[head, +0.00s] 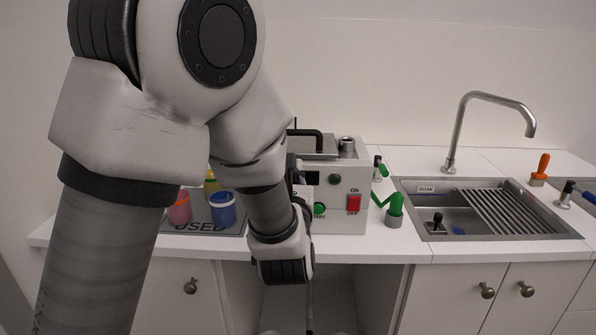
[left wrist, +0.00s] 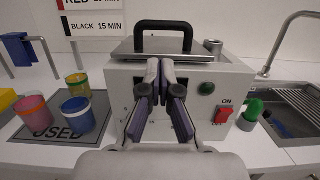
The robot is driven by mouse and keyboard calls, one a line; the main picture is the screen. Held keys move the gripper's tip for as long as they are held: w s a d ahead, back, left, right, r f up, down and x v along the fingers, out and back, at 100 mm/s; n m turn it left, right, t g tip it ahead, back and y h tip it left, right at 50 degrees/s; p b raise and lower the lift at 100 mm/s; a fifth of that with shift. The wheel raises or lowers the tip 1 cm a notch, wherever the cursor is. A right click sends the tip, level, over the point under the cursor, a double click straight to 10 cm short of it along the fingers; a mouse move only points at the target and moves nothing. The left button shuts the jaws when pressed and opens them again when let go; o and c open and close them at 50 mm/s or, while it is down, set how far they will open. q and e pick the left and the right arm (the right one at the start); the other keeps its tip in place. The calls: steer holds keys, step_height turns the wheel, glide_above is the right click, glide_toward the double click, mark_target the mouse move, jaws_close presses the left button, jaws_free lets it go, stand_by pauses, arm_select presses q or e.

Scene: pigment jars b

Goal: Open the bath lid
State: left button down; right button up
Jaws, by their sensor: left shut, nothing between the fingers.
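The bath is a light grey box (head: 343,195) on the counter. It has a metal lid with a black bar handle (head: 318,135), partly behind my left arm in the head view. In the left wrist view the lid (left wrist: 190,55) lies flat on the bath, with its handle (left wrist: 163,24) standing up. My left gripper (left wrist: 157,70) is shut and empty, its fingers in front of the bath's face, with the tips just below the lid's front edge. I cannot tell whether they touch it. My right gripper is not in view.
A red ON/OFF switch (head: 354,203) and green START button (head: 319,210) are on the bath's face. Blue (head: 222,209) and pink (head: 179,208) jars stand on the USED mat at left.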

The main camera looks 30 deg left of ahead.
arm_select(q)
steer(key=p, duration=0.3)
glide_toward(297, 146)
steer(key=w+r, duration=0.1)
steer(key=w+a+r, duration=0.1)
steer(key=w+r, duration=0.1)
steer(key=shift+w+a+r, duration=0.1)
steer(key=shift+a+r, duration=0.2)
steer(key=shift+r, duration=0.1)
steer(key=shift+w+a, duration=0.15)
steer(key=shift+w, duration=0.2)
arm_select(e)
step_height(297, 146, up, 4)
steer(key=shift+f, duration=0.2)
